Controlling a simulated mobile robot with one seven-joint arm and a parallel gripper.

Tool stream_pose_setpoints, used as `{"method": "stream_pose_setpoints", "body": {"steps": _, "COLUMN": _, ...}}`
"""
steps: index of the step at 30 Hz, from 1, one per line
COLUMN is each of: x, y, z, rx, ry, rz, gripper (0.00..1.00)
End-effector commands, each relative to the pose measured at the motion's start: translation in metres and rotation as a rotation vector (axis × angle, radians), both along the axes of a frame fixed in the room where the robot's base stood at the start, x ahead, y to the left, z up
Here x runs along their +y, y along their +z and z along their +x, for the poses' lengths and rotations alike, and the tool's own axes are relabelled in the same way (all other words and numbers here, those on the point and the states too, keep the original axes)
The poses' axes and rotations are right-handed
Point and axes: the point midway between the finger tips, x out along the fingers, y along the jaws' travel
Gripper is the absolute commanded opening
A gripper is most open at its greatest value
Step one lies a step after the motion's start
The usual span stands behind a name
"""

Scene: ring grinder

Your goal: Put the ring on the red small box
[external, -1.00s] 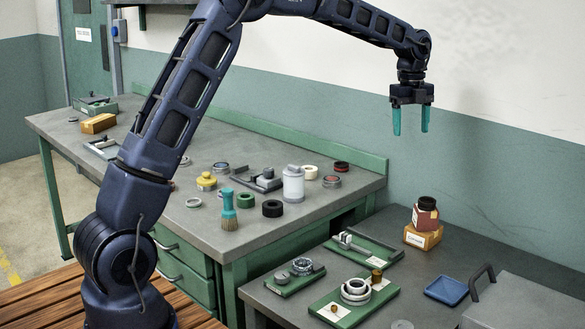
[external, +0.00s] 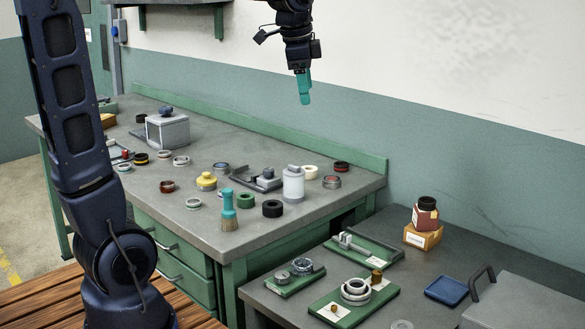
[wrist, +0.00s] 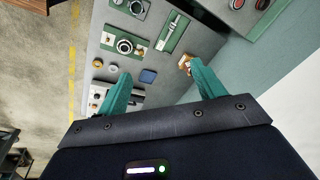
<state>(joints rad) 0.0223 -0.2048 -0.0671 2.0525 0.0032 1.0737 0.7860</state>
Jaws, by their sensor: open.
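My gripper (external: 304,98) is high above the benches, empty. Its teal fingers overlap in the external view; in the wrist view they stand apart (wrist: 160,68). Several rings are in view, and I cannot tell which one the task means. A silver ring (external: 355,290) sits on a green tray on the right bench; it also shows in the wrist view (wrist: 125,46). A small red container with a black top (external: 425,217) stands on an orange box (external: 423,238) at the back of that bench, the likeliest red small box. My gripper is far above and left of it.
The left bench (external: 300,222) holds several rings, a teal brush (external: 229,210), a white canister (external: 293,184) and a grey box (external: 167,131). On the right bench are green trays (external: 372,252), a blue tray (external: 446,290) and a grey case with a handle (external: 520,305).

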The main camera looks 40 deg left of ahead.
Motion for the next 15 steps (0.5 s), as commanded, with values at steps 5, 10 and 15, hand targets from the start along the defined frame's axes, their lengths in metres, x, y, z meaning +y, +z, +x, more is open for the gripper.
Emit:
{"method": "stream_pose_setpoints", "body": {"steps": 5, "x": 0.014, "y": -0.003, "z": -0.06, "rx": -0.045, "ry": 0.196, "rz": -0.044, "gripper": 0.68}}
{"method": "stream_pose_setpoints", "body": {"steps": 10, "x": 0.025, "y": -0.014, "z": -0.114, "rx": -0.084, "ry": 0.385, "rz": -0.097, "gripper": 0.68}}
{"method": "stream_pose_setpoints", "body": {"steps": 15, "x": 0.034, "y": -0.032, "z": -0.164, "rx": -0.122, "ry": 0.571, "rz": -0.16, "gripper": 0.68}}
